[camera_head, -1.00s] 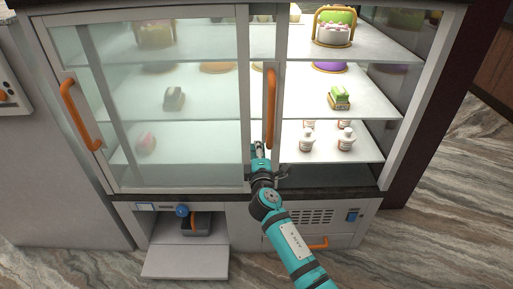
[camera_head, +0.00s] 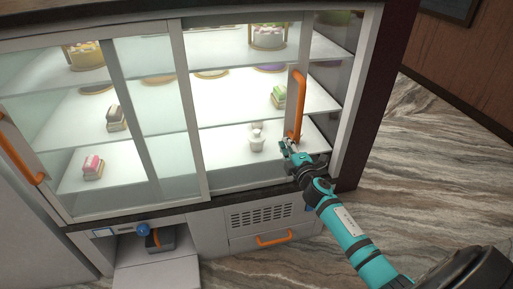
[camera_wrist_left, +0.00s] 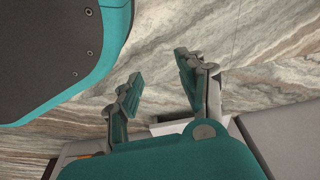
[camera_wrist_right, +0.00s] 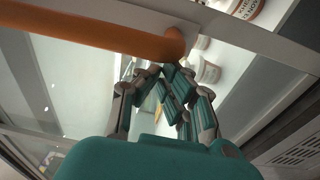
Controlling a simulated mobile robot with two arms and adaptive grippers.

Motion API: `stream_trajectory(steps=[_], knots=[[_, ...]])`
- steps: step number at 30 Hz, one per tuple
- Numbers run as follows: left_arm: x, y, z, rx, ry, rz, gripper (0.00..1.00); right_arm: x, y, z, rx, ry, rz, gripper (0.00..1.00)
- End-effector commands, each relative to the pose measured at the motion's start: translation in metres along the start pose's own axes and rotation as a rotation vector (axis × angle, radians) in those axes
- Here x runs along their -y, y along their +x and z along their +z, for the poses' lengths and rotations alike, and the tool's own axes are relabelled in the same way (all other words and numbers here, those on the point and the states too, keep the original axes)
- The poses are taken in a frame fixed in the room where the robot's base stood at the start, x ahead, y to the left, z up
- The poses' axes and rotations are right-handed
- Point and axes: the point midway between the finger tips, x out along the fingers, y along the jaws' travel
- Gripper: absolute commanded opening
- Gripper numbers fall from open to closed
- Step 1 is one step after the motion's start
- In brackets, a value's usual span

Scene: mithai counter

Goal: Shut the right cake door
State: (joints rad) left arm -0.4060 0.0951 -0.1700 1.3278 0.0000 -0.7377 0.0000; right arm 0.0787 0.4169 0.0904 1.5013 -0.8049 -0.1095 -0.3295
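The right cake door is a sliding glass door with a pale frame (camera_head: 290,82) and an upright orange handle (camera_head: 298,105). It covers most of the right half of the display case, with a narrow open gap between its frame and the right post. My right gripper (camera_head: 288,147) is at the lower end of the handle. In the right wrist view its fingers (camera_wrist_right: 162,72) converge and look shut, with the handle (camera_wrist_right: 110,38) just beyond the tips, not between them. Whether they touch it is unclear. My left gripper (camera_wrist_left: 158,80) is open and empty above the floor.
The left glass door has its own orange handle (camera_head: 18,152). Cakes stand on the shelves, including a green one (camera_head: 279,96), with a white jar (camera_head: 257,140) lower down. A drawer with an orange handle (camera_head: 274,239) is below. The marble floor (camera_head: 440,150) at right is clear.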

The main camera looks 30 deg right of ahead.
Motion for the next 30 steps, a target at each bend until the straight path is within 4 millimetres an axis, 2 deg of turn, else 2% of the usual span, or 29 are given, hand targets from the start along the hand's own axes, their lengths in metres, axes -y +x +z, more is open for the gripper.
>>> stream_trajectory(steps=[1, 6, 12, 15, 21, 30], knots=[[0.000, -0.001, -0.002, -0.003, 0.000, 0.000, 0.40, -0.001, -0.001, 0.023, 0.010, -0.008, -0.001, 0.00], [0.001, -0.010, -0.015, -0.013, -0.003, -0.001, 0.40, -0.002, -0.005, 0.078, 0.010, -0.006, -0.001, 0.00], [0.002, -0.027, -0.032, -0.026, -0.006, -0.003, 0.40, -0.003, -0.008, 0.127, 0.007, -0.004, -0.001, 0.00], [0.003, -0.035, -0.039, -0.030, -0.007, -0.004, 0.40, -0.004, -0.009, 0.145, 0.007, -0.002, -0.001, 0.00], [0.003, -0.045, -0.046, -0.036, -0.008, -0.005, 0.40, -0.004, -0.011, 0.165, 0.005, 0.001, -0.001, 0.00], [0.004, -0.049, -0.048, -0.036, -0.008, -0.005, 0.40, -0.006, -0.011, 0.171, 0.007, 0.000, -0.001, 0.00]])
